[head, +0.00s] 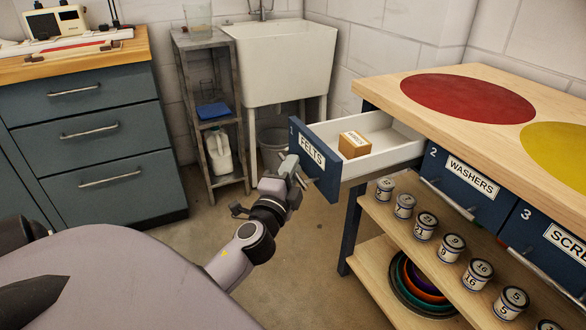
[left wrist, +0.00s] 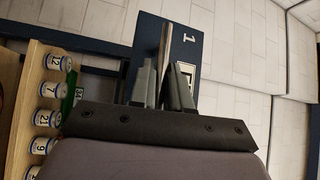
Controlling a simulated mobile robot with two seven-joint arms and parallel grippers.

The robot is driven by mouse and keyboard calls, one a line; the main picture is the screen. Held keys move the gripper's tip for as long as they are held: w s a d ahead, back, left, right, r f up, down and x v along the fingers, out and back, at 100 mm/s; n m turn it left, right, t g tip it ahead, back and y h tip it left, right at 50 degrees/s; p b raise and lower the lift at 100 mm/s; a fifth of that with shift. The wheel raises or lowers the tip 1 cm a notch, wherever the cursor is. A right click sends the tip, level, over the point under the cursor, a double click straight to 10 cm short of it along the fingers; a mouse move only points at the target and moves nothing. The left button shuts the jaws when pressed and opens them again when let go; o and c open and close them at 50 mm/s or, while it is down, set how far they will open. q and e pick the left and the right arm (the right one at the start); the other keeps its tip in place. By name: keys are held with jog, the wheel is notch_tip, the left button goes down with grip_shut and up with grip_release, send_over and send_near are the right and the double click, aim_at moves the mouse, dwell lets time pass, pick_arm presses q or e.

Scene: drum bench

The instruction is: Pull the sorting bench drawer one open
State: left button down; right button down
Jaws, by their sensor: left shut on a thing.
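Drawer one (head: 313,165), with a blue front marked 1 and FELTS, stands pulled out from the left end of the sorting bench (head: 383,88). Its white inside shows, with a small tan box (head: 354,144) in it. My left gripper (head: 293,170) is at the drawer's front, shut on its handle. In the left wrist view the metal drawer handle (left wrist: 165,50) runs between the two fingers (left wrist: 160,85), against the blue front (left wrist: 189,50) marked 1. The handle is mostly hidden in the head view. My right gripper is not in view.
Drawers marked WASHERS (head: 468,185) and 3 (head: 545,245) are shut beside it. Several labelled cans (head: 425,226) and nested bowls (head: 420,285) stand on shelves below. A sink (head: 278,60), metal rack (head: 207,100) and blue cabinet (head: 95,145) stand behind. The floor (head: 310,260) in front is clear.

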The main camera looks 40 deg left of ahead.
pick_arm(q)
jog(key=c, duration=1.2)
grip_release()
jog(key=b+v, duration=0.1)
jog(key=v, duration=0.6)
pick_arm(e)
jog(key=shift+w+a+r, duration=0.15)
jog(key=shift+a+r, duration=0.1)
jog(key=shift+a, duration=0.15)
pick_arm(q)
jog(key=shift+d+f, duration=0.1)
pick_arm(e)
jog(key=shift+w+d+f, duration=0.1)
